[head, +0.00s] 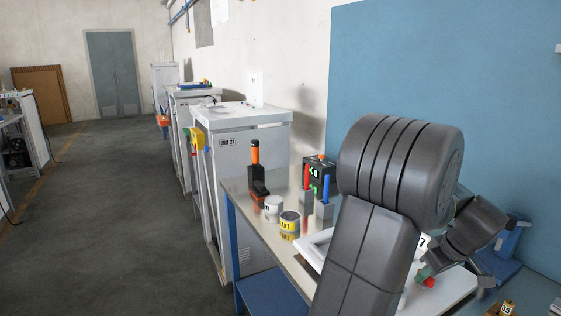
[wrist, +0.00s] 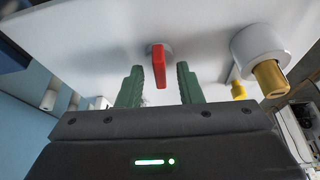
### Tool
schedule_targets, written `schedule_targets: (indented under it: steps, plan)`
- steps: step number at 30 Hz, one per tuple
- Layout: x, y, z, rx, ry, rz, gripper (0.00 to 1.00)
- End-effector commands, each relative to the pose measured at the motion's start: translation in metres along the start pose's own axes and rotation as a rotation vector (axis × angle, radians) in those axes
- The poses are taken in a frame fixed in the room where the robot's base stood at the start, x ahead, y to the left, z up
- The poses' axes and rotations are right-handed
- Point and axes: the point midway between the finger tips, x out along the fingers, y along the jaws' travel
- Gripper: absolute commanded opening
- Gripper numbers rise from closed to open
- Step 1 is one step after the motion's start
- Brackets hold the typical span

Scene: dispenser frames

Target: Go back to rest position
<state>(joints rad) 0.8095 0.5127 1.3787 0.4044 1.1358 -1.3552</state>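My gripper (wrist: 160,69) shows in the wrist view with two green fingers apart. A red lever (wrist: 159,66) on a round grey base stands on a white surface (wrist: 95,30), in line with the gap between the fingers. Space shows on both sides of it, and no contact is visible. In the head view my grey arm covers much of the bench's right part. A green fingertip of my gripper (head: 424,272) shows there beside a small red part (head: 430,282).
A white cylinder (wrist: 256,42) with a brass end (wrist: 271,78) sits right of my fingers. The bench (head: 262,222) holds a black-and-orange bottle (head: 255,158), cans (head: 290,222) and a black box (head: 319,166). A blue panel (head: 430,60) stands behind. The floor at left is open.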

Motion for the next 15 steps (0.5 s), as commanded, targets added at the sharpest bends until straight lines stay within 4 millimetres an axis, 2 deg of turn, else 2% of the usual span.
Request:
schedule_targets:
  steps: [11,15]
  plan:
    - [-0.001,0.0002,0.0,0.01,0.0,0.005,0.33]
    - [-0.0079,0.0007,0.0002,-0.001,0.001,0.001,0.33]
